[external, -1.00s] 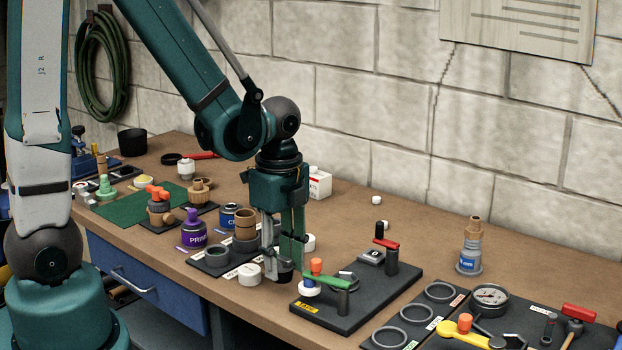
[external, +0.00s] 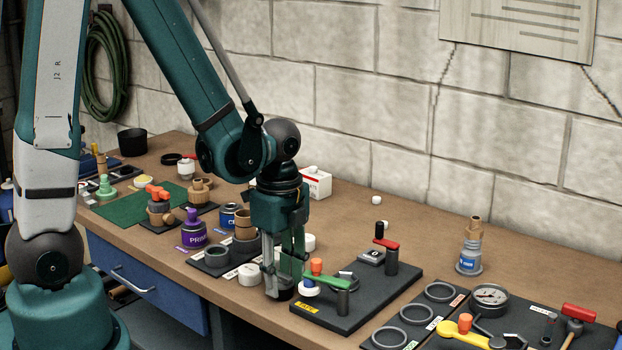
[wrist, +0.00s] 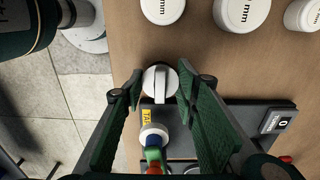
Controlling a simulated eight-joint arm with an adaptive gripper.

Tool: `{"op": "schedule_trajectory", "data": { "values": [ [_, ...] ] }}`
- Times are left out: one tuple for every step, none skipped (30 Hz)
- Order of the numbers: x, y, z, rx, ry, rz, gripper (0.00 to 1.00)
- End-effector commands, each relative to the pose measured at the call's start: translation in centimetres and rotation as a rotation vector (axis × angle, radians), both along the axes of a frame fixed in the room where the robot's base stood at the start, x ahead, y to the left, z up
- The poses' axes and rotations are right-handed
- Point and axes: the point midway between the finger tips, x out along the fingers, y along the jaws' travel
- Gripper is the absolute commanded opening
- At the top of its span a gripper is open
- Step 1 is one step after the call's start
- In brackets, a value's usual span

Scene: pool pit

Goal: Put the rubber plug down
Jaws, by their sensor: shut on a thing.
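The rubber plug shows as a dark, short round piece (external: 279,293) at the bottom of my gripper (external: 280,276) in the external view. In the wrist view its round top with a pale raised bar (wrist: 160,82) sits between the fingertips of my gripper (wrist: 162,88). My gripper points down and is shut on the plug. The plug is low over the bench (external: 235,294), just left of the dark fixture board (external: 350,322). I cannot tell whether its underside touches the bench.
A white cap (external: 249,273) lies close on the left, with several jars and fittings behind. The bench's front edge is near.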

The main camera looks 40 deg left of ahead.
Motion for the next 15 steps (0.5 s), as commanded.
{"op": "schedule_trajectory", "data": {
  "values": [
    [0.0,0.0,-0.01,0.0,0.0,0.0,0.18],
    [0.0,0.0,-0.05,0.0,0.0,0.0,0.18],
    [0.0,0.0,-0.14,0.0,0.0,0.0,0.18],
    [0.0,0.0,-0.23,0.0,0.0,0.0,0.18],
    [0.0,0.0,-0.31,0.0,0.0,0.0,0.18],
    [0.0,0.0,-0.4,0.0,0.0,0.0,0.18],
    [0.0,0.0,-0.41,0.0,0.0,0.0,0.31],
    [0.0,0.0,-0.34,0.0,0.0,0.0,0.35],
    [0.0,0.0,-0.32,0.0,0.0,0.0,0.41],
    [0.0,0.0,-0.31,0.0,0.0,0.0,0.45],
    [0.0,0.0,-0.31,0.0,0.0,0.0,0.45],
    [0.0,0.0,-0.31,0.0,0.0,0.0,0.45],
    [0.0,0.0,-0.31,0.0,0.0,0.0,0.45],
    [0.0,0.0,-0.31,0.0,0.0,0.0,0.45],
    [0.0,0.0,-0.3,0.0,0.0,0.0,0.45]
  ]
}}
